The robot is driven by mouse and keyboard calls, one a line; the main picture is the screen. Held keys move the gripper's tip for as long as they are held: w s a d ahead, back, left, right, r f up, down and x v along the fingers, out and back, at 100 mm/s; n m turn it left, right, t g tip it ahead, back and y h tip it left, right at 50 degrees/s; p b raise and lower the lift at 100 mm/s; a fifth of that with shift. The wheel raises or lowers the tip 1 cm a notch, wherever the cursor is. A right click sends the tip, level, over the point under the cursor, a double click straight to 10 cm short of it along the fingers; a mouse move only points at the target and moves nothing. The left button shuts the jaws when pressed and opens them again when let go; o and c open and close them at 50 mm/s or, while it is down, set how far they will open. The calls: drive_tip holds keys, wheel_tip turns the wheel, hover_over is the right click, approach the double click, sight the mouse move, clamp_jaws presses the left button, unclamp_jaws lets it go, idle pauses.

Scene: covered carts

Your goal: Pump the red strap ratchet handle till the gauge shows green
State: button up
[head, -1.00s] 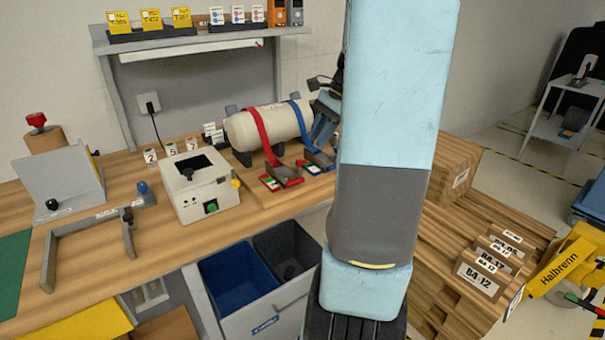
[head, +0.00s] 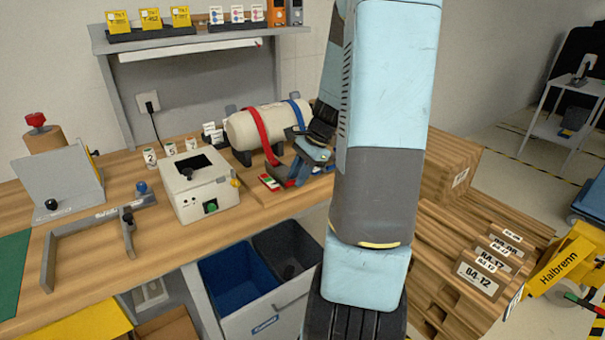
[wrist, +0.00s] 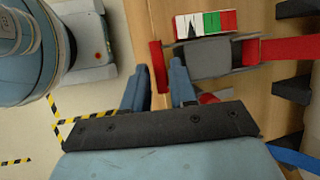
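A pale tank (head: 275,124) lies on the bench with a red strap (head: 257,127) and a blue strap (head: 301,118) around it. In the wrist view the red strap (wrist: 290,48) runs into a grey ratchet body (wrist: 208,58) with a red crosswise grip (wrist: 157,67) at its end. The gauge (wrist: 206,24) beside it has white, green and red bands; a dark pointer shows in the white band near the green. My gripper (head: 300,160) is over the ratchet. In the wrist view my gripper (wrist: 157,75) is open, its fingers on either side of the red grip, with no clear contact.
A white box with a green button (head: 205,190) stands left of the ratchets. A blue strap end (wrist: 292,156) lies close by in the wrist view. Blue and dark bins (head: 235,280) are below the bench front. Wooden pallets (head: 455,250) stand to the right.

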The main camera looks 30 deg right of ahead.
drive_tip(key=shift+c, duration=0.3)
clamp_jaws()
